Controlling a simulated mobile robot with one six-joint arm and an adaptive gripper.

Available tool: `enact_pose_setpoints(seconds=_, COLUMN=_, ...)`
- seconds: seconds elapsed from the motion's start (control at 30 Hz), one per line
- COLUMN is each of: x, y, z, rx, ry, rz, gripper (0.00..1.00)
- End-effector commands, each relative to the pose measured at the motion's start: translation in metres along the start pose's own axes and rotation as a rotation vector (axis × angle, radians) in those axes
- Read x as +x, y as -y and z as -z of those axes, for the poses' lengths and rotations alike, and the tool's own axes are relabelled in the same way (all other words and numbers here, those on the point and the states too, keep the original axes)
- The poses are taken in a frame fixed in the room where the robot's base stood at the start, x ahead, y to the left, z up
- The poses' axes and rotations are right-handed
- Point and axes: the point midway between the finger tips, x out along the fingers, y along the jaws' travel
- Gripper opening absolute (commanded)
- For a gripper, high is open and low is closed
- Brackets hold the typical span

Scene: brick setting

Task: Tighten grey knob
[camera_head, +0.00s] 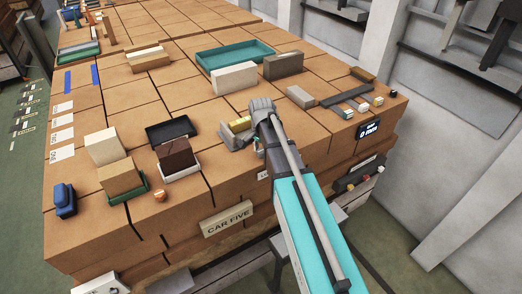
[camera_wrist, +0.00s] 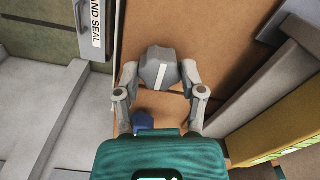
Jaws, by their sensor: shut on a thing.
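The grey knob (camera_wrist: 160,68) is a rounded, faceted grey piece with a white stripe on its face. In the wrist view it sits at the upper middle, between the two grey fingers of my gripper (camera_wrist: 159,77). The fingers are closed on its left and right sides. In the head view my gripper (camera_head: 262,107) is at the near right part of the brick-like top, and I cannot make out the knob separately there.
A grey bracket (camera_head: 231,138) and a yellow block (camera_head: 240,124) stand close to the left of my gripper. A brown block (camera_head: 175,154) is further left. A grey block (camera_head: 300,97) and a small display (camera_head: 369,128) are to the right. A teal tray (camera_head: 235,57) lies further back.

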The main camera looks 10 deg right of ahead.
Motion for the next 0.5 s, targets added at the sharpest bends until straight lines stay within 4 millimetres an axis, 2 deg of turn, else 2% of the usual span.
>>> enact_pose_setpoints(seconds=0.4, x=0.0004, y=-0.0016, z=-0.0012, rx=0.01, ry=0.003, rz=-0.003, gripper=0.05)
enact_pose_setpoints(seconds=0.43, x=0.0004, y=-0.0016, z=-0.0012, rx=0.01, ry=0.003, rz=-0.003, gripper=0.56)
enact_pose_setpoints(seconds=0.5, x=0.0004, y=-0.0015, z=-0.0011, rx=0.01, ry=0.003, rz=-0.003, gripper=0.69)
